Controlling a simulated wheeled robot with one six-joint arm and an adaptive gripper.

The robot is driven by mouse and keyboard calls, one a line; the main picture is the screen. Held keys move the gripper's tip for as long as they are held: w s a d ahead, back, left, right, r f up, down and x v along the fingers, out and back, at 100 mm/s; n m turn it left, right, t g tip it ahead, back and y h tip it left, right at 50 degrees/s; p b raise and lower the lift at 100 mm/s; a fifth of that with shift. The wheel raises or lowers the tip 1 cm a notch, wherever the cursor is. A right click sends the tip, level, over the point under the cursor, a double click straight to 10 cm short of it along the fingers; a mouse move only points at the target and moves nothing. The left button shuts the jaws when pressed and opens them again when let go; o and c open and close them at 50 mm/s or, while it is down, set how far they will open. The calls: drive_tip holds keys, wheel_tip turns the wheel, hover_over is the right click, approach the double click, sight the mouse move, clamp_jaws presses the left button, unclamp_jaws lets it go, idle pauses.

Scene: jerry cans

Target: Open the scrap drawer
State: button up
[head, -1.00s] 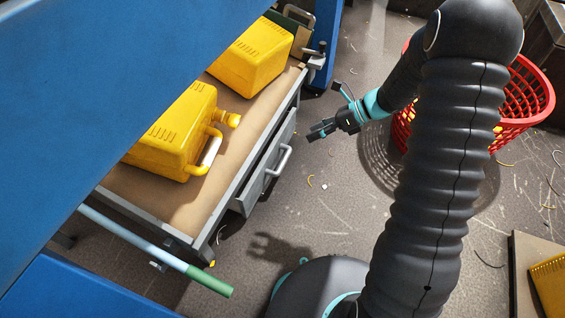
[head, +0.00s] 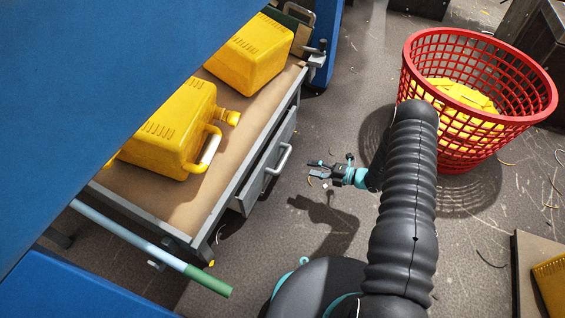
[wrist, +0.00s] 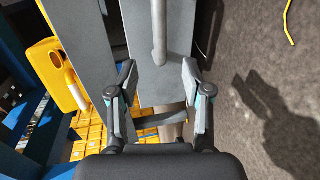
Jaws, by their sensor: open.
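The scrap drawer (head: 262,172) is a grey drawer under the wooden bench top. I cannot tell whether it stands slightly out. Its pale bar handle (head: 282,160) is on the front face. My gripper (head: 312,170) is open and empty, just right of the handle, with a small gap between them in the head view. In the wrist view the handle (wrist: 158,35) runs down the drawer front (wrist: 136,25) and lines up between the two open fingertips (wrist: 160,72). Contact with the handle does not show.
Yellow jerry cans (head: 170,130) stand on the bench top (head: 250,115). A red basket (head: 410,75) with yellow pieces stands at the upper right. A green-ended bar (head: 210,281) juts out at the bench's near end.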

sight(285, 162)
drive_tip(key=x, duration=1.3)
drive_tip(key=shift+a, duration=0.35)
clamp_jaws()
